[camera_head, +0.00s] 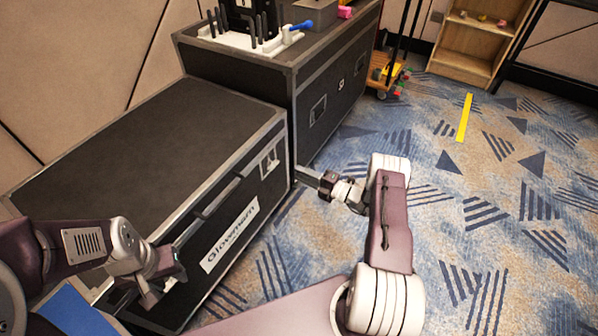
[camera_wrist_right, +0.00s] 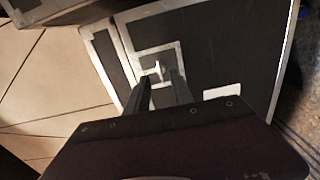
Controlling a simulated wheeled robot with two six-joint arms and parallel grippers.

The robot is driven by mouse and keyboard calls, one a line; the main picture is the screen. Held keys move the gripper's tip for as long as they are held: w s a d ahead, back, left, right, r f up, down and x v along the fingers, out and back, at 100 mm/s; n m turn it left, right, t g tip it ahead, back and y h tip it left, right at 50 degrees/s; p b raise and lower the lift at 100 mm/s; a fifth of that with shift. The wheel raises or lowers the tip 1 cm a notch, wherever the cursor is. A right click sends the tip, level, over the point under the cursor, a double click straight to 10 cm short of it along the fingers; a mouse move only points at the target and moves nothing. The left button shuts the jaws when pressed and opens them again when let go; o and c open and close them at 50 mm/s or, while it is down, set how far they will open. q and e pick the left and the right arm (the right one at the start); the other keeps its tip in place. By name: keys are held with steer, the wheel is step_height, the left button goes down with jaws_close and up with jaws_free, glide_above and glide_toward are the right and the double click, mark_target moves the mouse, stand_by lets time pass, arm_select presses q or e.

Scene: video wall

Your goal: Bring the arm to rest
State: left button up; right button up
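My right arm reaches in from the bottom of the head view, and its gripper (camera_head: 308,177) points left towards the corner between two black cases. In the right wrist view its two dark fingers (camera_wrist_right: 162,82) stand apart with a gap between them and nothing held. A pale latch on a black case shows beyond the gap; I cannot tell whether the fingers touch it. My left gripper (camera_head: 165,268) is at the lower left, in front of the low case. Its fingers are too small and partly hidden to tell whether they are open.
A low black case (camera_head: 130,145) with a white label stands at the left. A taller case (camera_head: 330,85) behind it carries a tool rack, a blue-handled item (camera_head: 299,26) and a grey bin. A wooden shelf (camera_head: 472,45) and trolley stand at the back.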

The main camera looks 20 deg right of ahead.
steer(key=s+a+r+n+g+y, duration=0.1)
steer(key=s+a+r+n+g, duration=0.15)
steer(key=a+n+g, duration=0.2)
steer(key=s+a+r+n+g+y, duration=0.1)
steer(key=s+a+n+g, duration=0.25)
steer(key=a+n, duration=0.2)
steer(key=s+a+r+n+g+h, duration=0.15)
steer(key=s+n+g+h, duration=0.25)
steer(key=s+n, duration=0.6)
steer(key=s+r+n+g+h, duration=0.35)
steer(key=s+n, duration=0.35)
steer(key=n, duration=0.6)
steer(key=s+d+r+n+t+h, duration=0.3)
steer(key=d+r+n+h, duration=0.15)
steer(key=n, duration=0.95)
step_height(320, 180, up, 37)
steer(key=p, duration=3.8)
steer(key=shift+f+m+h, duration=0.15)
steer(key=shift+m+h, duration=0.15)
steer(key=shift+h, duration=0.1)
steer(key=shift+s+g, duration=0.1)
steer(key=shift+g, duration=0.15)
